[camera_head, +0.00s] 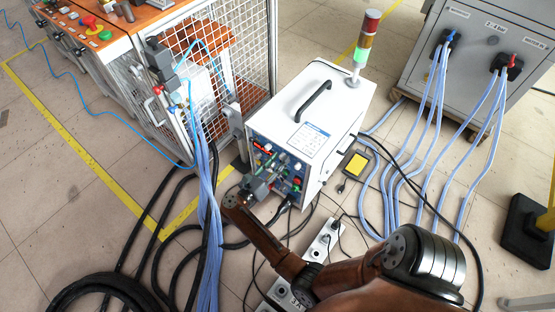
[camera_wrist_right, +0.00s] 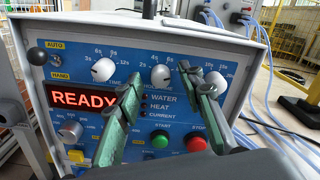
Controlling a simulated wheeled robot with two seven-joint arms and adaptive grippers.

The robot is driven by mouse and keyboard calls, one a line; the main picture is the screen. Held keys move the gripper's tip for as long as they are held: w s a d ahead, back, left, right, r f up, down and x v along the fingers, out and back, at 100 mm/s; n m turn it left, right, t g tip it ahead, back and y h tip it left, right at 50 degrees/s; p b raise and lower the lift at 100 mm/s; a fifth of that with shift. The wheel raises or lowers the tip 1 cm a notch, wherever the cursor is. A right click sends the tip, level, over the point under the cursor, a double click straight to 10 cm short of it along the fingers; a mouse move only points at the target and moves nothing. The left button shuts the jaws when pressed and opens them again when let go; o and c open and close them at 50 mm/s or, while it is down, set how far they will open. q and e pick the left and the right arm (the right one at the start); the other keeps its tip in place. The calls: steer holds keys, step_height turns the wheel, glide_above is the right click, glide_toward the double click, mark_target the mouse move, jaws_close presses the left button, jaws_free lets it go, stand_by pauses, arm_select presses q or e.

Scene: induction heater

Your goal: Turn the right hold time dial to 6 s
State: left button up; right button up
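The white heater box (camera_head: 316,90) stands on the floor with its blue control panel facing my right arm. In the right wrist view the panel has a left white dial (camera_wrist_right: 103,70), a middle white dial (camera_wrist_right: 161,76) and a right white dial (camera_wrist_right: 217,80) along its top. The labels under them are partly covered, and I cannot read the pointer settings surely. My right gripper (camera_wrist_right: 158,74) is open, its green fingers on either side of the middle dial; contact cannot be told. My left gripper is out of view.
Below the dials are a red READY display (camera_wrist_right: 83,97), a green START button (camera_wrist_right: 161,140), a red STOP button (camera_wrist_right: 196,143) and a grey knob (camera_wrist_right: 70,130). A mesh cage (camera_head: 235,45) stands left of the box. Cables and a power strip (camera_head: 322,245) lie around it.

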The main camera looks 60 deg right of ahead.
steer(key=shift+d, duration=0.4)
steer(key=shift+c, duration=0.2)
jaws_close()
